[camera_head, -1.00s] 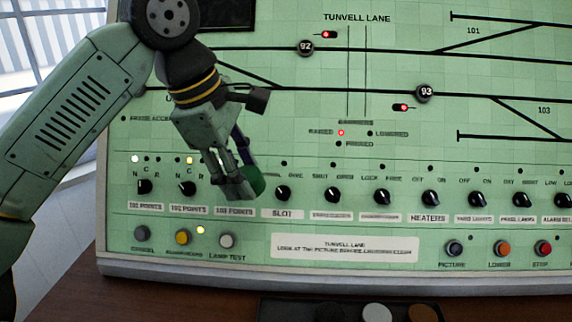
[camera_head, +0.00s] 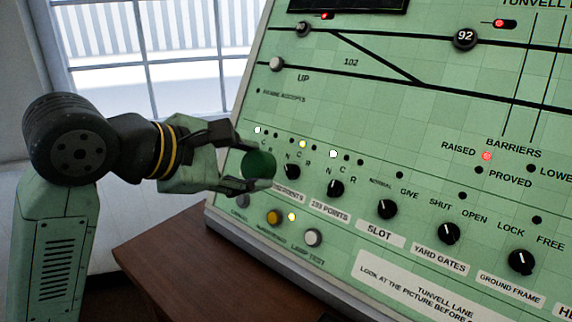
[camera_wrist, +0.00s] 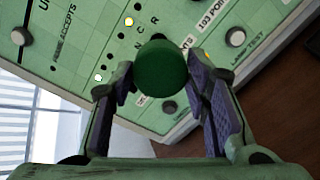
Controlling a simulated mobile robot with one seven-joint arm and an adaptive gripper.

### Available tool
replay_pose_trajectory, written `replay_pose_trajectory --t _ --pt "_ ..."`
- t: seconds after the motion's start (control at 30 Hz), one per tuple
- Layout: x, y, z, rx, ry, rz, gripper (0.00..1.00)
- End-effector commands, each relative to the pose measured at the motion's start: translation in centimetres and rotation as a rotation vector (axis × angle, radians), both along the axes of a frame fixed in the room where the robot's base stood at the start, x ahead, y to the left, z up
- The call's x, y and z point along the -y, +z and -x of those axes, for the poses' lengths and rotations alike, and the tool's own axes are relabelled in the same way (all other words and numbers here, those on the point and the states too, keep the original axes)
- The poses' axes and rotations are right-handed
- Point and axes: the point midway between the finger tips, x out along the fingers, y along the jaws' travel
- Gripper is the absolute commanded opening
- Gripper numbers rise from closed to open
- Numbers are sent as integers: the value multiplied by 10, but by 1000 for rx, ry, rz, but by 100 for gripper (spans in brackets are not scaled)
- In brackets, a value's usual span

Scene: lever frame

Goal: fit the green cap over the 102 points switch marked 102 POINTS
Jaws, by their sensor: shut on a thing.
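My gripper (camera_head: 246,164) is shut on the green cap (camera_head: 259,166), a dark green round piece. In the wrist view the cap (camera_wrist: 161,68) sits between the two fingers, in front of the panel. In the head view it is left of the 102 points switch (camera_head: 291,171), a black knob, and covers the area of the 101 points switch. The 102 label (camera_head: 289,197) is partly hidden by the cap and finger. Whether the cap touches the panel cannot be told.
The 103 points switch (camera_head: 335,188) and slot switch (camera_head: 387,209) stand to the right. A yellow button (camera_head: 274,217) and a grey lamp test button (camera_head: 313,238) lie below. The brown desk (camera_head: 165,255) is bare at left.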

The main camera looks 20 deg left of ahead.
Motion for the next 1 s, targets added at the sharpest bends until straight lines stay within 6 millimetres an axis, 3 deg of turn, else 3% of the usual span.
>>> replay_pose_trajectory --t 0.27,1.0 --pt "-2 -5 -4 9 16 4 28" --pt "17 -32 -53 7 15 4 28"
